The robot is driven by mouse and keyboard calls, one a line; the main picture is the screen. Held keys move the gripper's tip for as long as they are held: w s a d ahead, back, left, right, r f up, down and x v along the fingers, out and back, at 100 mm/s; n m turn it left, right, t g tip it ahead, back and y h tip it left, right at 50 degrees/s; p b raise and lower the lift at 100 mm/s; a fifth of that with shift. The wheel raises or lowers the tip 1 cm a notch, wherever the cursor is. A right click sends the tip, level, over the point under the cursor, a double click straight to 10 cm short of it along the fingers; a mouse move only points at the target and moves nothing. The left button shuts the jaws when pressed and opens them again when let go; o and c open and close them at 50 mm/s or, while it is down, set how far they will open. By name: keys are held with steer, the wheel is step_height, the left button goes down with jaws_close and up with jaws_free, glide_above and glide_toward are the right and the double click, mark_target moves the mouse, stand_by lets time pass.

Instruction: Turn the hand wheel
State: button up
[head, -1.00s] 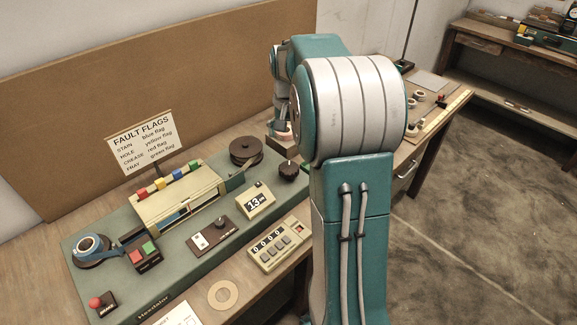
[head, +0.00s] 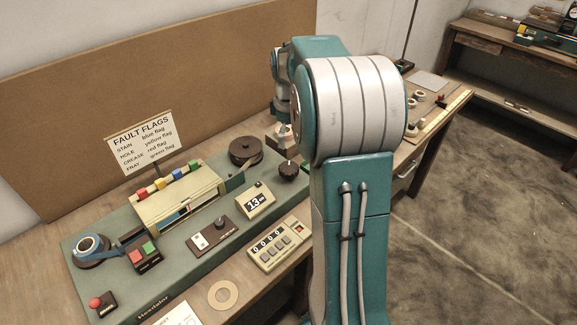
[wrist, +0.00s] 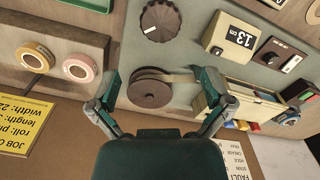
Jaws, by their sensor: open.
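The hand wheel (head: 289,171) is a dark, ridged round knob at the right end of the green machine bed. In the wrist view the hand wheel (wrist: 160,20) is at the top centre, clear of my fingers. My gripper (wrist: 160,84) is open, with its two teal fingers spread wide at left and right. Between them in the picture lies the dark take-up reel (wrist: 150,90) with a strip of tape running off to the right. No contact with the wheel shows. In the head view my arm hides much of the gripper.
A brown stand with tape rolls (wrist: 80,68) is left of the reel in the wrist view. A counter showing 13 (head: 257,202), a cream box with coloured flags (head: 178,203) and a fault flags sign (head: 142,139) stand nearby. A brown board (head: 100,100) closes the back.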

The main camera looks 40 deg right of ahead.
mark_target(288, 167)
step_height(288, 167, down, 11)
steer(key=shift+r, duration=0.1)
steer(key=c, duration=0.9)
